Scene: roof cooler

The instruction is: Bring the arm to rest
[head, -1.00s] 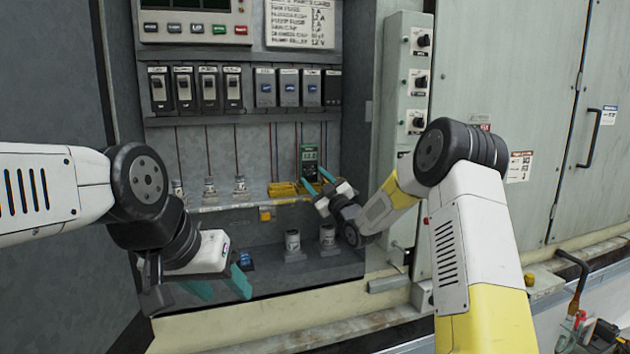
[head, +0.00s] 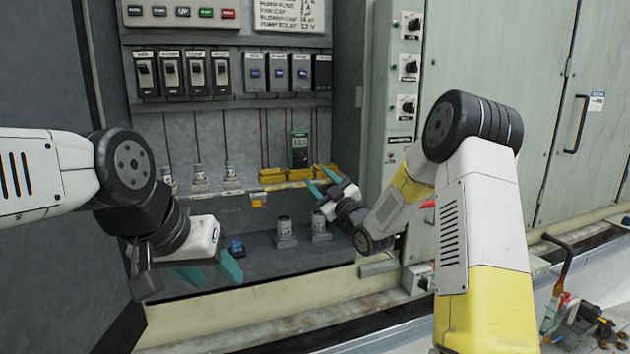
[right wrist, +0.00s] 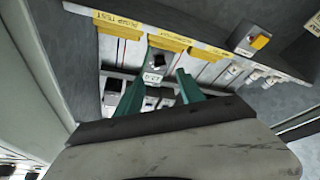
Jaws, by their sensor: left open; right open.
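My right gripper (head: 322,182) reaches into the open cabinet from the right. Its two teal fingers are apart with nothing seen between them, beside the yellow holders on the shelf edge. In the right wrist view my right gripper (right wrist: 155,92) also shows its fingers spread, with a switch block beyond them. My left gripper (head: 210,272) hangs low at the cabinet's front left, with its teal fingers apart and empty. A small blue item (head: 237,246) lies on the cabinet floor just beyond it.
A green meter (head: 299,149) stands behind yellow holders (head: 272,175) on the shelf. Capped cylinders (head: 284,230) stand on the cabinet floor. A switch column (head: 408,75) flanks the opening at right. Pipes and tools (head: 575,310) lie at the lower right.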

